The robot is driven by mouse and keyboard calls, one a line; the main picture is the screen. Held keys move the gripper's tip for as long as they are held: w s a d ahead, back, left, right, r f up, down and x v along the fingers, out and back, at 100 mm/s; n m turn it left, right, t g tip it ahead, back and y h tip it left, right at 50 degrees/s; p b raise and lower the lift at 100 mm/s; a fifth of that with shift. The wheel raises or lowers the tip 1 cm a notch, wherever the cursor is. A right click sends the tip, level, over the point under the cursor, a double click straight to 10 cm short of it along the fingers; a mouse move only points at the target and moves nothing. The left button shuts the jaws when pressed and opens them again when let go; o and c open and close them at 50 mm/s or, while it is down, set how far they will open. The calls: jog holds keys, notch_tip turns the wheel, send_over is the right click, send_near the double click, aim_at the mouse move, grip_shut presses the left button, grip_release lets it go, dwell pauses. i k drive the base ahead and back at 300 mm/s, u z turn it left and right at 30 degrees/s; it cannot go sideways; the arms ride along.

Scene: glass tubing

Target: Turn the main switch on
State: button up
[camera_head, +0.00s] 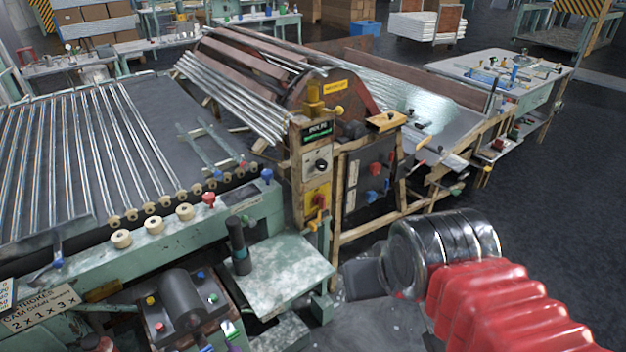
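A narrow upright control post (297,172) stands at the middle of the machine. On it are a lit green display (318,132), a grey plate with a round dark knob (320,165), and a yellow plate with a red rotary switch (319,201). The red switch looks like the main switch, but no label is readable and its position cannot be told. My gripper (362,280) is low and right of the post, apart from it, beyond my silver wrist and red sleeve. Its fingers are dark and indistinct; I cannot see whether they are open.
A green ledge (272,272) juts out below the post, with a dark cylinder (239,246) on it. A dark panel with red and blue knobs (375,168) is right of the post. Glass tubes (75,150) lie on the left bed. The floor at right (560,220) is clear.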

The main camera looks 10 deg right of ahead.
aim_at(320, 200)
jog(key=k, duration=0.65)
jog(key=u, duration=0.4)
jog(key=i, duration=1.1)
jog(key=u, duration=0.45)
